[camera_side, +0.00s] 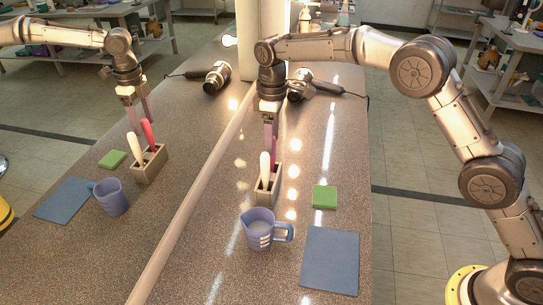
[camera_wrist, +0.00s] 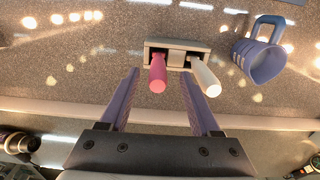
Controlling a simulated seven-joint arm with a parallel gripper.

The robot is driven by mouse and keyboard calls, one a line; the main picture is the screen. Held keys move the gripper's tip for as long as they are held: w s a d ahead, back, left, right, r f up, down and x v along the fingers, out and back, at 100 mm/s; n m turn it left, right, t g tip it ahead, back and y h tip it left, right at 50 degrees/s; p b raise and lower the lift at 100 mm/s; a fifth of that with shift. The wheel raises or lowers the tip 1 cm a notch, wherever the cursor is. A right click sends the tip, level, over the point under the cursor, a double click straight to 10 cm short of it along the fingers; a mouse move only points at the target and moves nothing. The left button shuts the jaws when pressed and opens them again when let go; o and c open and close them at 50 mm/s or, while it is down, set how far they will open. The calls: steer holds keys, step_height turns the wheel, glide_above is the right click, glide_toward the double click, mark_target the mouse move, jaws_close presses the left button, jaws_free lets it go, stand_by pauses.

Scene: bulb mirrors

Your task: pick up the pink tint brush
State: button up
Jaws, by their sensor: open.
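The pink tint brush (camera_side: 274,156) stands handle up in a small beige two-slot holder (camera_side: 274,190); its handle also shows in the wrist view (camera_wrist: 157,74). A cream-handled brush (camera_side: 265,168) stands in the other slot, to the right in the wrist view (camera_wrist: 205,78). My gripper (camera_side: 271,136) points down over the holder, open and empty. In the wrist view my gripper (camera_wrist: 160,76) has the pink handle between its spread fingers, nearer the left one. The cream handle lies just outside the right finger. Contact with the pink handle cannot be seen. The brushes' lower ends are hidden.
A blue-violet jug (camera_side: 260,228) stands close in front of the holder. A green sponge (camera_side: 324,196) and a blue cloth (camera_side: 330,260) lie to the right. A hair dryer (camera_side: 310,88) lies behind. A mirror on the left repeats the arm and these objects.

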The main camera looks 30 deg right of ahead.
mark_target(272, 170)
steer(key=shift+w+f, duration=0.15)
steer(key=shift+f, duration=2.75)
jaws_close()
